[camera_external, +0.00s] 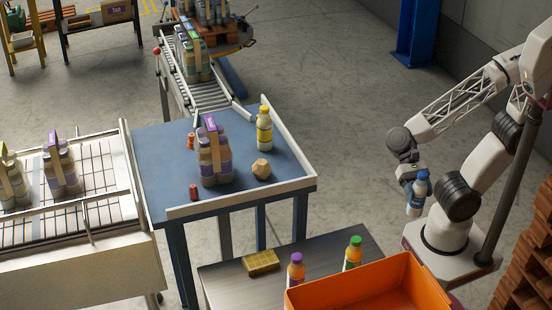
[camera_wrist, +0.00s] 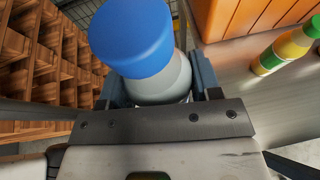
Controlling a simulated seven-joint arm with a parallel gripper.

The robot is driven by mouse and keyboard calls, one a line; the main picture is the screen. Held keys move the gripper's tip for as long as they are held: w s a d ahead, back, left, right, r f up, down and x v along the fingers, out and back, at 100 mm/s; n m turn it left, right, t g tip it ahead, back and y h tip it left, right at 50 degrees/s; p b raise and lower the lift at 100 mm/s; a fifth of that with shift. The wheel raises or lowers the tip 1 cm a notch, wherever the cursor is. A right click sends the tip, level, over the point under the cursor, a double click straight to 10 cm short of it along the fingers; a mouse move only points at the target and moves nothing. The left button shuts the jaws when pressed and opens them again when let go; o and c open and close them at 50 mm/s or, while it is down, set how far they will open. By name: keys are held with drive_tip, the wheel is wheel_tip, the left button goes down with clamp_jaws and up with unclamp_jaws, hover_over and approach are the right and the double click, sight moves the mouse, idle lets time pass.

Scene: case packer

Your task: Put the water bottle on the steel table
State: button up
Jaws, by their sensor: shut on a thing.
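The water bottle (camera_external: 416,196) has a blue cap and a pale body. My gripper (camera_external: 410,176) is shut on it and holds it upright or slightly tilted in the air, close to my arm's base. In the wrist view the bottle (camera_wrist: 155,75) fills the space between the fingers of my gripper (camera_wrist: 160,92), its blue cap nearest the camera. The steel table (camera_external: 225,285) is the low grey table at the bottom centre. The bottle is to the right of this table in the external view. The table's grey top (camera_wrist: 232,75) shows at right in the wrist view.
On the steel table stand a purple-capped bottle (camera_external: 296,272), a green-capped bottle (camera_external: 353,254), a yellow sponge-like block (camera_external: 261,263) and an orange crate (camera_external: 375,285). Wooden racks (camera_wrist: 40,70) stand at the right.

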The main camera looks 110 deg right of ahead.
sight(414, 211)
wheel_tip(414, 211, down, 8)
drive_tip(key=shift+f, duration=0.25)
drive_tip(key=shift+w, duration=0.15)
drive_tip(key=w+a, duration=0.2)
drive_tip(key=w, duration=0.5)
drive_tip(key=w+a+f, duration=0.1)
drive_tip(key=w+a, duration=0.2)
drive_tip(key=w, duration=0.4)
drive_tip(key=shift+w+a+f, duration=0.25)
drive_tip(key=shift+w+a, duration=0.1)
drive_tip(key=shift+w, duration=0.05)
drive_tip(key=shift+f, duration=1.75)
drive_tip(key=shift+f, duration=0.1)
drive_tip(key=o, duration=1.1)
drive_tip(key=shift+f, duration=0.1)
drive_tip(key=shift+r, duration=0.2)
drive_tip(key=shift+v, duration=6)
